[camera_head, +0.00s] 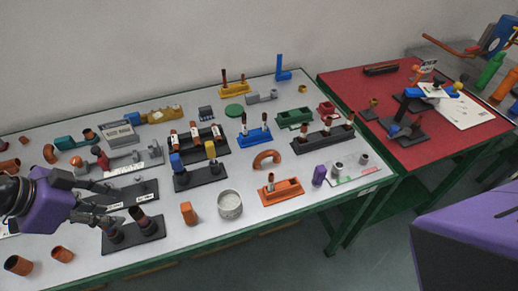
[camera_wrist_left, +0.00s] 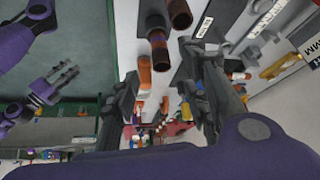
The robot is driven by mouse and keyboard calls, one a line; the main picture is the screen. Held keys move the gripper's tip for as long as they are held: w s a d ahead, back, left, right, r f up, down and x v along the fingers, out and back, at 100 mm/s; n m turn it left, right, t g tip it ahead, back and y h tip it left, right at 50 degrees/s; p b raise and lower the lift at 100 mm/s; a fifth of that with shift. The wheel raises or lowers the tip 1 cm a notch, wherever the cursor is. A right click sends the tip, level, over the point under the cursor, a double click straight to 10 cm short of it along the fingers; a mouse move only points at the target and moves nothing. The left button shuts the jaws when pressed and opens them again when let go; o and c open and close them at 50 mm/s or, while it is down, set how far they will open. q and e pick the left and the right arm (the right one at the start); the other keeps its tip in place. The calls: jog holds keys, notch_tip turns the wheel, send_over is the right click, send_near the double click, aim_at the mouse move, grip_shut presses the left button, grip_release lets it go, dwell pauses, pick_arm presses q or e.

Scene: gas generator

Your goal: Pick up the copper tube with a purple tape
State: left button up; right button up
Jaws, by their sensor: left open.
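Two copper tubes stand on a black base near the front left of the white table. One tube (camera_head: 138,214) is at the right and the other (camera_head: 113,231) at the left. In the left wrist view, one tube (camera_wrist_left: 158,44) shows a dark, possibly purple band, and the other (camera_wrist_left: 180,14) stands behind it. I cannot tell the tape colour surely. My left gripper (camera_head: 108,204) is open and empty, just left of these tubes, its fingers pointing toward them. My right gripper (camera_wrist_left: 66,78) shows in the left wrist view, off to the side; its opening is unclear.
The black base (camera_head: 150,231) sits near the table's green front edge. A red table (camera_head: 425,152) stands at the right.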

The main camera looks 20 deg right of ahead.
aim_at(138, 215)
pick_arm(q)
jog(key=x, duration=0.9)
jog(key=shift+f, duration=0.15)
jog(key=shift+c, duration=0.4)
grip_shut()
